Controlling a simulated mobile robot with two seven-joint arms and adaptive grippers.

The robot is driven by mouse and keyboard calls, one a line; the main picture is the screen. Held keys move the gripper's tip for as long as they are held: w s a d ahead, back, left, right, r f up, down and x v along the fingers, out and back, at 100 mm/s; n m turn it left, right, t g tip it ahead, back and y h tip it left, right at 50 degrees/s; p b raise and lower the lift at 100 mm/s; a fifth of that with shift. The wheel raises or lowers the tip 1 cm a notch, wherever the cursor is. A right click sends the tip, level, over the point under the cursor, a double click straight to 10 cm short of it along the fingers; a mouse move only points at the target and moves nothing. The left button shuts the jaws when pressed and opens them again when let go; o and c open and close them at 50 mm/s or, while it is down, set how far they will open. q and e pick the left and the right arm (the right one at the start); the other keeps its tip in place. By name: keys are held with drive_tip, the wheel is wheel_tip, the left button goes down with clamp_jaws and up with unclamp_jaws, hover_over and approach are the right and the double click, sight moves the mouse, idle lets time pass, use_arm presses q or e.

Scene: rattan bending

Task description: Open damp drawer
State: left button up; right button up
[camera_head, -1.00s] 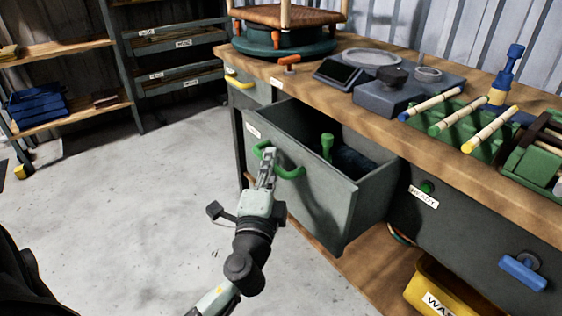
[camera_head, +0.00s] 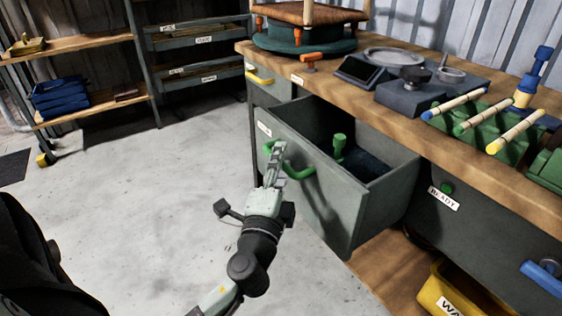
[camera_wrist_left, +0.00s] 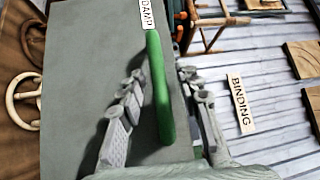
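The damp drawer (camera_head: 310,190), a grey box under the bench, stands pulled well out. Its label reads DAMP in the left wrist view (camera_wrist_left: 147,14). Its green bar handle (camera_head: 300,173) is on the front; it also shows in the left wrist view (camera_wrist_left: 160,90). My left gripper (camera_head: 275,160) is at the handle. Its fingers straddle the bar, one on each side, with visible gaps, so it looks open around it. Inside the drawer are a green-topped item (camera_head: 339,146) and something dark, partly hidden by the front wall. My right gripper is not in view.
The wooden bench top (camera_head: 400,118) above holds a grey scale-like device (camera_head: 410,92) and a green rack (camera_head: 480,130) with rods. A yellow bin (camera_head: 445,290) sits below at the right. Shelves (camera_head: 90,105) stand at the back left. The floor left of the drawer is clear.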

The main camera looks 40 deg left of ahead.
use_arm(q)
drive_tip(key=shift+s, duration=0.1)
drive_tip(key=v, duration=1.1)
drive_tip(key=shift+s+d, duration=0.2)
drive_tip(key=shift+s, duration=0.2)
drive_tip(key=s+a+f+n+g+p, duration=0.15)
drive_tip(key=a+f+n+g, duration=0.3)
drive_tip(key=f, duration=0.45)
drive_tip(key=a+f+n+g+p, duration=0.25)
drive_tip(key=f+g, duration=0.25)
drive_tip(key=f, duration=0.3)
drive_tip(key=s+d+f+n+g+h+p, duration=0.1)
drive_tip(key=s+d+f+n+g+h, duration=0.2)
drive_tip(key=f, duration=0.8)
drive_tip(key=s+d+g+h, duration=0.2)
drive_tip(key=h, duration=0.1)
drive_tip(key=shift+d, duration=0.2)
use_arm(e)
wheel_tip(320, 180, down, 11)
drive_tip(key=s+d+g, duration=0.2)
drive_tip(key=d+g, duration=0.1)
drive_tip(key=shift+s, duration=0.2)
